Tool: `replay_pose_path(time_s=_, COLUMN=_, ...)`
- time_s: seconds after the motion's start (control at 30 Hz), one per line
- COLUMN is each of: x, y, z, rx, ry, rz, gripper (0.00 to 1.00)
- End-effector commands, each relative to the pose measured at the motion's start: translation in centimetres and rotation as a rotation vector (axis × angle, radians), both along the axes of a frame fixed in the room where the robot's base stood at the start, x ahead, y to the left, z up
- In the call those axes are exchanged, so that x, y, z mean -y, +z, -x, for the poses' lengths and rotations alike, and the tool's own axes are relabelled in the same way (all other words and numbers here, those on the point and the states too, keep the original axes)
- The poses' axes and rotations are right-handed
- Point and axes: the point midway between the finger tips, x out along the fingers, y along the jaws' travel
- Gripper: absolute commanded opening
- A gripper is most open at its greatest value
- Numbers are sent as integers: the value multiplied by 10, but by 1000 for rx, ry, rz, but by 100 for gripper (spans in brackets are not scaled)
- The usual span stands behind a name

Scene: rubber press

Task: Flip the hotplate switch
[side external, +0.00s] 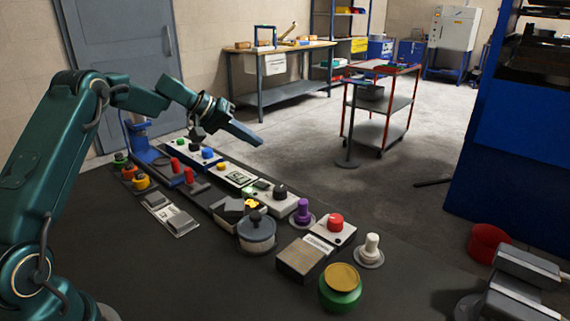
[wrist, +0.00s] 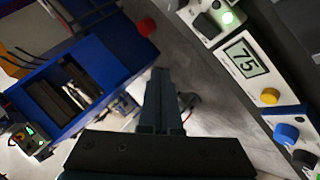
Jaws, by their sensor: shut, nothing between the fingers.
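My gripper (side external: 258,141) is shut and empty, held in the air beyond the far edge of the bench. In the wrist view its closed fingers (wrist: 161,74) point up the picture, touching nothing. A pale panel with a black rocker-like part (wrist: 207,25) and a lit green light (wrist: 227,18) is at the top right of the wrist view. In the side view this panel seems to be the one with the green light (side external: 249,190), beside a display panel. I cannot tell for certain which control is the hotplate switch. My gripper is well apart from all of them.
The display panel (wrist: 244,62) reads 75 and has a yellow button (wrist: 269,96). Blue knobs (wrist: 286,134), a lidded grey pot (side external: 257,236), a red button (side external: 335,222) and a green jar (side external: 340,295) crowd the dark bench. A red trolley (side external: 383,100) stands beyond on the floor.

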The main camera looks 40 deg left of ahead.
Motion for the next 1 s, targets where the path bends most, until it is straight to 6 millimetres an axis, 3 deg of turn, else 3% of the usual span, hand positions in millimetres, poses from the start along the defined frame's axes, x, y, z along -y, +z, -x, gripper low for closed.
replay_pose_path(time_s=0.17, x=3, y=-12, z=0, rx=-3, ry=-1, rz=4, gripper=0)
replay_pose_path(time_s=0.63, x=12, y=-72, z=0, rx=-3, ry=0, rz=3, gripper=0)
replay_pose_path(time_s=1.0, x=14, y=-87, z=0, rx=-1, ry=-2, rz=0, gripper=0)
